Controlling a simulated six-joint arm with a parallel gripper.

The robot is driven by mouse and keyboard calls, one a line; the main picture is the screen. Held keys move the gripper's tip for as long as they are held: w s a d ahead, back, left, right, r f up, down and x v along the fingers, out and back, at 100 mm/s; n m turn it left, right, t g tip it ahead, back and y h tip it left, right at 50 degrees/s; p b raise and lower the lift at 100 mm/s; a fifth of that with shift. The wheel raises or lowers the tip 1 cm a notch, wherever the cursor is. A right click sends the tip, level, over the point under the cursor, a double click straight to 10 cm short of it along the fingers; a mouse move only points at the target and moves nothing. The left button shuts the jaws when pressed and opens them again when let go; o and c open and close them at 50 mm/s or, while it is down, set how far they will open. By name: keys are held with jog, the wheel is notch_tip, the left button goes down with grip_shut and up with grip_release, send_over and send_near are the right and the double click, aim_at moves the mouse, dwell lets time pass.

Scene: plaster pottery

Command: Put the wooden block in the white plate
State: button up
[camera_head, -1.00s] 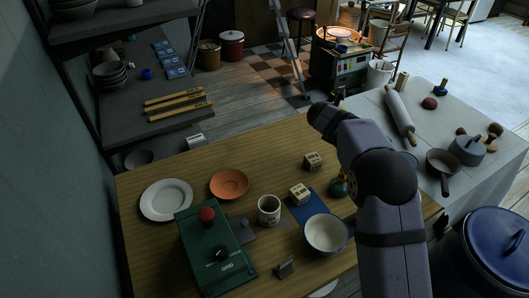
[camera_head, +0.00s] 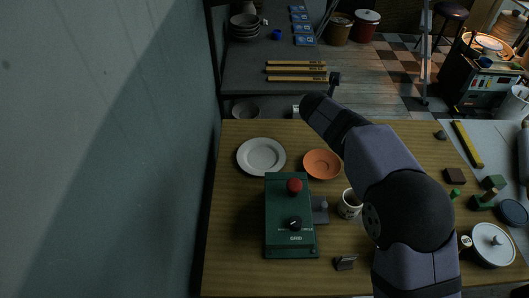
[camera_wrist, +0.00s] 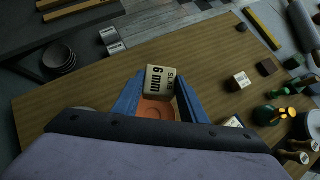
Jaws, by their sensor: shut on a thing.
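In the head view the block and fingertips are hidden beyond my arm. The white plate (camera_head: 261,156) lies flat and empty on the wooden table, to the left of my wrist.
An orange saucer (camera_head: 322,163) lies right of the plate. A green machine (camera_head: 290,220) with a red knob stands in front of the plate, with a mug (camera_head: 350,204) to its right. Other labelled cubes (camera_wrist: 242,80) rest on the table's right part.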

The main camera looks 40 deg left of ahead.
jog(key=s+a+n+y, duration=0.2)
jog(key=s+a+n, duration=0.1)
jog(key=s+a, duration=0.55)
jog(key=n+g+y+b, duration=0.2)
jog(key=n+y+b, duration=0.1)
jog(key=n+b, duration=0.15)
send_over(271, 167)
jog(key=shift+m, duration=0.25)
jog(key=shift+a+f, duration=0.1)
jog(key=shift+f, duration=5.9)
jog(key=shift+f, duration=0.25)
jog(key=shift+f+b, duration=0.35)
jog(key=shift+b, duration=0.2)
jog(key=shift+s, duration=0.1)
jog(key=o, duration=1.1)
jog(key=shift+f, duration=0.1)
